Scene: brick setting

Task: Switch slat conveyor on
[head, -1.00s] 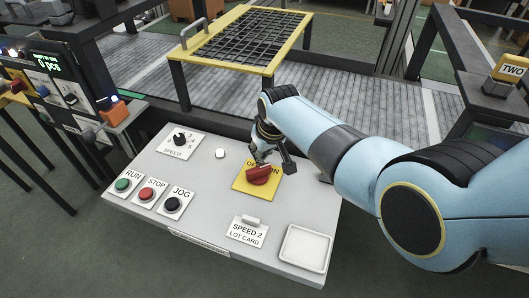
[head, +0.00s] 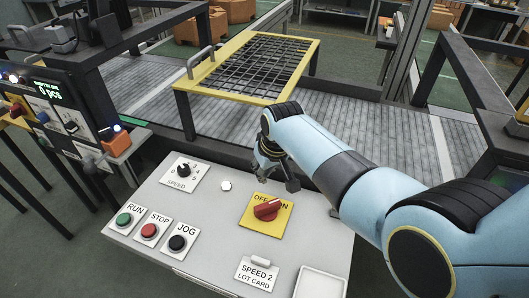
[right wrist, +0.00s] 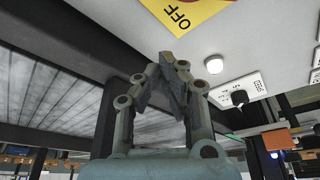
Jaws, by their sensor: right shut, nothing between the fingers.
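A red rotary switch (head: 267,209) sits on a yellow plate (head: 262,228) marked OFF and ON, on the sloping light-grey control panel (head: 210,225). Its grip slants up to the right, towards ON. My right gripper (head: 278,180) is shut and empty, just beyond the switch and apart from it. My left gripper is not in view.
The panel also carries a speed dial (head: 183,170), a white lamp (head: 226,186), RUN (head: 124,219), STOP (head: 149,230) and JOG (head: 178,242) buttons, a lot card (head: 257,273) and a white tray (head: 320,284). A yellow-framed mesh guard (head: 255,65) stands behind.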

